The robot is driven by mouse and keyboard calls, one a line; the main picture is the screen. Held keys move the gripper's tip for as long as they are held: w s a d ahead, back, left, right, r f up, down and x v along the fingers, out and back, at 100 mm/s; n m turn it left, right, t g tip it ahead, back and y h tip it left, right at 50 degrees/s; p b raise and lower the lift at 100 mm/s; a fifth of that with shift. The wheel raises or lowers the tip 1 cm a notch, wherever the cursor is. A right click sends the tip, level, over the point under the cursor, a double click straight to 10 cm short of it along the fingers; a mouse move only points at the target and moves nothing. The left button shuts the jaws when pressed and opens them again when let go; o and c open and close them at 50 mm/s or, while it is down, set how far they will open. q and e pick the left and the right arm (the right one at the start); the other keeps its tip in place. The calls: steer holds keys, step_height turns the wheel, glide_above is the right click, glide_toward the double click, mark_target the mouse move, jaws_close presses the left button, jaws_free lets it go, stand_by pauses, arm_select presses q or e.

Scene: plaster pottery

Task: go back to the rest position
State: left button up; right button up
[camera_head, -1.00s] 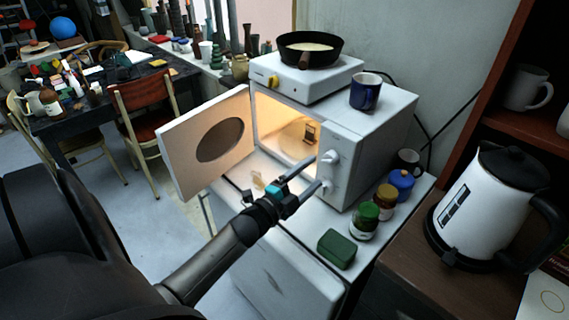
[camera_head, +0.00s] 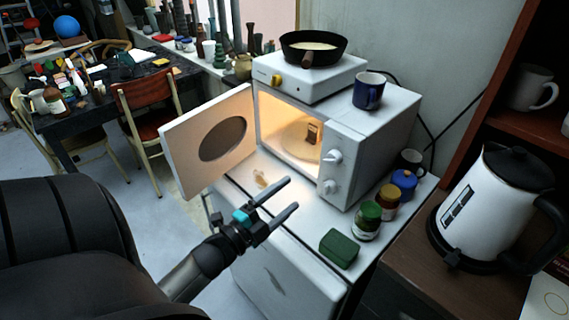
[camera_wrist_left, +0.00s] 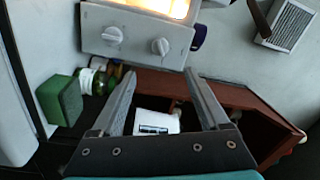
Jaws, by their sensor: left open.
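My left gripper (camera_head: 280,200) is open and empty. It hovers over the front of the white cabinet top, in front of the open microwave (camera_head: 372,150). In the left wrist view its two fingers (camera_wrist_left: 160,85) are spread with nothing held between them. The microwave door (camera_head: 178,150) stands swung open to the left. Inside the lit cavity a small brown item (camera_head: 312,132) stands on the round plate (camera_head: 294,138). A small tan object (camera_head: 262,180) lies on the cabinet top by the door. My right gripper is not in view.
A green block (camera_head: 339,248), jars (camera_head: 367,221) and a blue pot (camera_head: 403,184) line the cabinet's right side. A white kettle (camera_head: 484,205) stands on the brown surface at right. A hot plate with a pan (camera_head: 313,48) and a blue mug (camera_head: 369,90) sit on the microwave.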

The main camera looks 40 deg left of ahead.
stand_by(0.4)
arm_select(q)
steer(key=s+d+f+n+g+y, duration=0.35)
steer(key=d+f+n+g, duration=0.25)
steer(key=n+g, duration=0.3)
steer(key=s+d+n+g+h, duration=0.35)
steer(key=s+d+g, duration=0.25)
steer(key=s+d, duration=0.6)
step_height(320, 180, down, 26)
steer(key=s+a+g+b, duration=0.1)
steer(key=s+a+b, duration=0.1)
steer(key=b, duration=0.2)
steer(key=s+a+f+g+y+b, duration=0.1)
steer(key=s+f+b, duration=0.3)
steer(key=s+f, duration=1.2)
step_height(320, 180, down, 3)
steer(key=shift+a+r+g+b, duration=0.1)
steer(key=shift+a+g+b, duration=0.25)
steer(key=shift+a, duration=0.3)
